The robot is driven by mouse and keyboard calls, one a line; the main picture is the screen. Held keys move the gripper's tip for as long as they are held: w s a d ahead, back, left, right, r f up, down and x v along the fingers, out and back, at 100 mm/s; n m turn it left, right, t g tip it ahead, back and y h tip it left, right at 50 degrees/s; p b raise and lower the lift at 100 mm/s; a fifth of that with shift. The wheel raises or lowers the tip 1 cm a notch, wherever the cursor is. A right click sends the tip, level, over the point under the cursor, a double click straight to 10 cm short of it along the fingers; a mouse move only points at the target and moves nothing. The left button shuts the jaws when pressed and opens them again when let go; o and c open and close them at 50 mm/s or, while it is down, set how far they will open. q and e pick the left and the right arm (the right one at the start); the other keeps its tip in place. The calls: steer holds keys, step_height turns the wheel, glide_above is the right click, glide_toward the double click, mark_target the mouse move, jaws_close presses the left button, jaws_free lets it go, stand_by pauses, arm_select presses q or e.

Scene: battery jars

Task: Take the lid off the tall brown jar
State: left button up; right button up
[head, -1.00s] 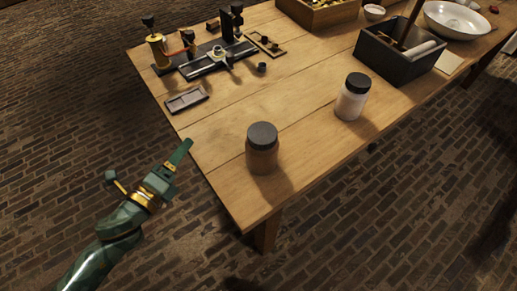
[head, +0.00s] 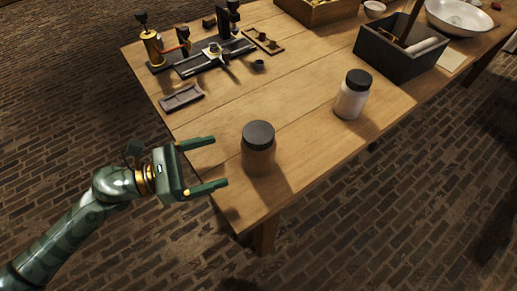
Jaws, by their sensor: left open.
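The tall brown jar (head: 258,159) stands upright near the table's front left corner. Its dark lid (head: 258,134) sits on top of it. My left gripper (head: 220,163) is open and empty, just left of the jar, with its two fingers pointing right toward it. The fingers appear apart from the jar. My right gripper does not show.
A white jar with a black lid (head: 352,95) stands to the right on the wooden table (head: 300,110). A small dark tray (head: 182,97) and a metal apparatus (head: 215,57) are at the back left. A dark box (head: 385,52) stands at the back right. The table between the jars is clear.

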mark_target(266, 148)
arm_select(q)
steer(key=x, duration=1.2)
steer(key=shift+s+d, duration=0.1)
steer(key=shift+d, duration=0.25)
steer(key=c, duration=1.3)
